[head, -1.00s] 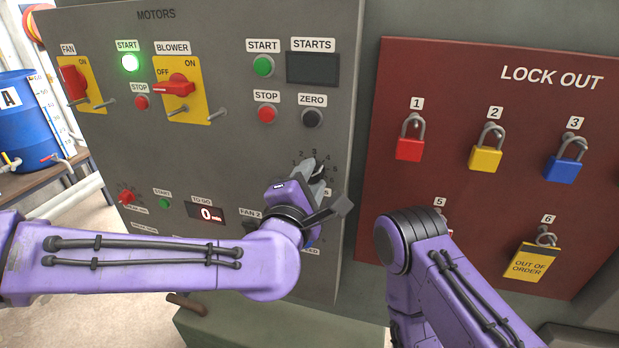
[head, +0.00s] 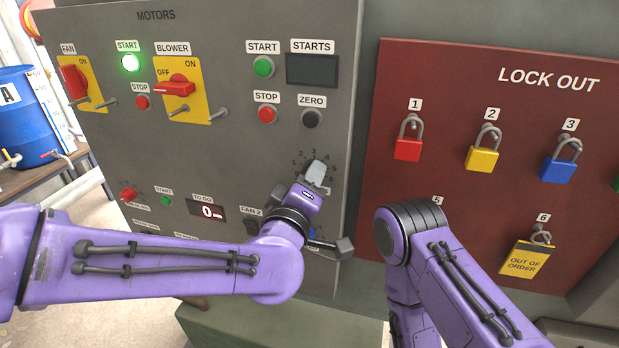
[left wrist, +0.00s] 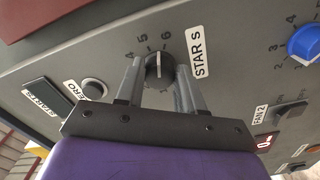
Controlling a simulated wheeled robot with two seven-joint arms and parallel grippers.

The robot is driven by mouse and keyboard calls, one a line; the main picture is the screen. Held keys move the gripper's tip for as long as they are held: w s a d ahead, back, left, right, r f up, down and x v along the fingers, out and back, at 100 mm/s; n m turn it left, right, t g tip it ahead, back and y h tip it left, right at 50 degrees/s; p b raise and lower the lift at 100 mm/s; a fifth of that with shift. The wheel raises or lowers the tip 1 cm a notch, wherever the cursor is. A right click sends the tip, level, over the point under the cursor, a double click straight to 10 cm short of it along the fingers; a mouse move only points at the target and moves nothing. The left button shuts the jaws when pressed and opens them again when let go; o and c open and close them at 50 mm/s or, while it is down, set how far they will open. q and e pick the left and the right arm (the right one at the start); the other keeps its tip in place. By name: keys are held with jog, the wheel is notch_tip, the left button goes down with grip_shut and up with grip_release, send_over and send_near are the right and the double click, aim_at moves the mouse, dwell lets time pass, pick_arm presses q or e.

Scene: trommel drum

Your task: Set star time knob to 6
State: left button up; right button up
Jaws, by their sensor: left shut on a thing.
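The star time knob (left wrist: 158,70) is dark and round with a white pointer line, next to a "STAR S" label (left wrist: 198,52). In the left wrist view its line points up the dial, between 5 and 6 and close to the 6 (left wrist: 166,36). My left gripper (left wrist: 160,80) is shut on the knob, one finger on each side. In the head view the left gripper (head: 316,172) is at the panel below the ZERO button, and its fingers hide the knob. Only my right arm shows at the lower right; its gripper is out of view.
A blue knob (left wrist: 305,44) and a FAN 2 switch (left wrist: 291,108) are near the left gripper. The grey panel (head: 210,130) also holds a black ZERO button (head: 312,118) and red-handled switches. A red lock-out board (head: 455,190) with padlocks is to the right.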

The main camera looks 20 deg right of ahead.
pick_arm(q)
jog(key=shift+m, duration=1.6)
jog(key=o, duration=1)
jog(key=shift+o, duration=0.2)
jog(key=b+v, duration=0.2)
jog(key=v, duration=0.8)
jog(key=shift+s+a, duration=0.25)
